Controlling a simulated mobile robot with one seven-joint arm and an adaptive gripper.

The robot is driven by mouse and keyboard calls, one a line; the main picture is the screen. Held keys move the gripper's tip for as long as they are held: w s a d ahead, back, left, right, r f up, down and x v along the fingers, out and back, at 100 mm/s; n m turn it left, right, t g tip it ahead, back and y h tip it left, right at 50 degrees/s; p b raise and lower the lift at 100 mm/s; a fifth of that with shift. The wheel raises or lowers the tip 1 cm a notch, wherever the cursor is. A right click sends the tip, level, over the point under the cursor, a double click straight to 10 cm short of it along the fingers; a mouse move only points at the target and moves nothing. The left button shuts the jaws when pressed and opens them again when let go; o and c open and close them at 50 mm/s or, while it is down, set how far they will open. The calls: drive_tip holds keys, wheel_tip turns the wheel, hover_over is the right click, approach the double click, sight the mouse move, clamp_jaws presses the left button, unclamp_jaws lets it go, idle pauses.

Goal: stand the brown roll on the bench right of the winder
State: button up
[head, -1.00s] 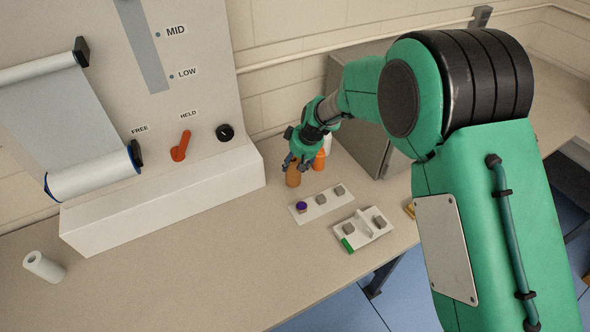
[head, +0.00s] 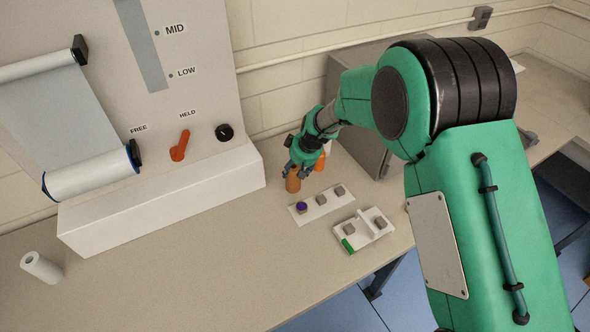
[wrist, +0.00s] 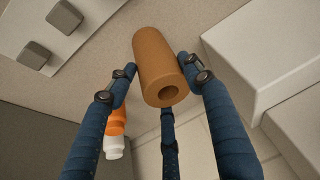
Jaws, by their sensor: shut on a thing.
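The brown roll (head: 292,184) is a hollow cylinder, upright or nearly so, just right of the winder's white base (head: 165,200). In the wrist view the roll (wrist: 157,58) shows its open end towards me. My gripper (head: 300,170) is shut on the roll. In the wrist view my gripper's blue fingers (wrist: 160,84) lie on both sides of it. Its lower end is at or close to the bench (head: 215,270); I cannot tell if it touches. The winder (head: 205,70) has a red lever (head: 180,146) near the HELD label and a white web.
An orange bottle with a white cap (wrist: 116,130) stands close behind my gripper. A white strip with several blocks (head: 330,198) and a white tray (head: 345,228) lie in front. A grey box (head: 350,140) stands behind. A white roll (head: 42,267) is far left.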

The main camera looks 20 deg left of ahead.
drive_tip(key=shift+f, duration=0.1)
drive_tip(key=o, duration=1.6)
drive_tip(key=p+v, duration=0.2)
drive_tip(key=v, duration=1)
drive_tip(key=shift+d, duration=0.15)
